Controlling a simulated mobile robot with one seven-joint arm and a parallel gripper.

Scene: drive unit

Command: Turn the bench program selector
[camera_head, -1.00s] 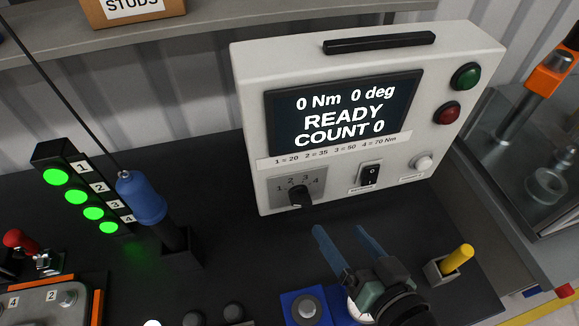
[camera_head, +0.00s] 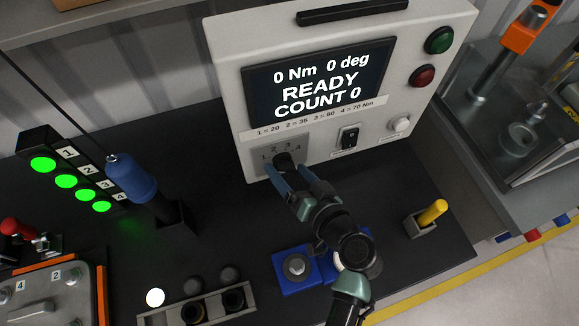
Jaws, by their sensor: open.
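The program selector is a black knob (camera_head: 284,160) low on the front of the grey control box (camera_head: 229,75), with marks 1 to 4 around it. The box's screen (camera_head: 320,85) reads 0 Nm, 0 deg, READY, COUNT 0. My gripper (camera_head: 287,176) is open, with its blue fingers pointing at the knob from the front. The fingertips are at or just short of the knob, one toward each side. I cannot tell whether they touch it. The fingers partly cover the knob's lower part, and its pointer direction is unclear.
A black rocker switch (camera_head: 348,138) and a white button (camera_head: 400,124) sit right of the knob. A blue tool (camera_head: 132,178) stands in a holder at left, beside several lit green lamps (camera_head: 66,181). A yellow-handled item (camera_head: 432,212) stands at right. Blue blocks (camera_head: 296,270) lie below my arm.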

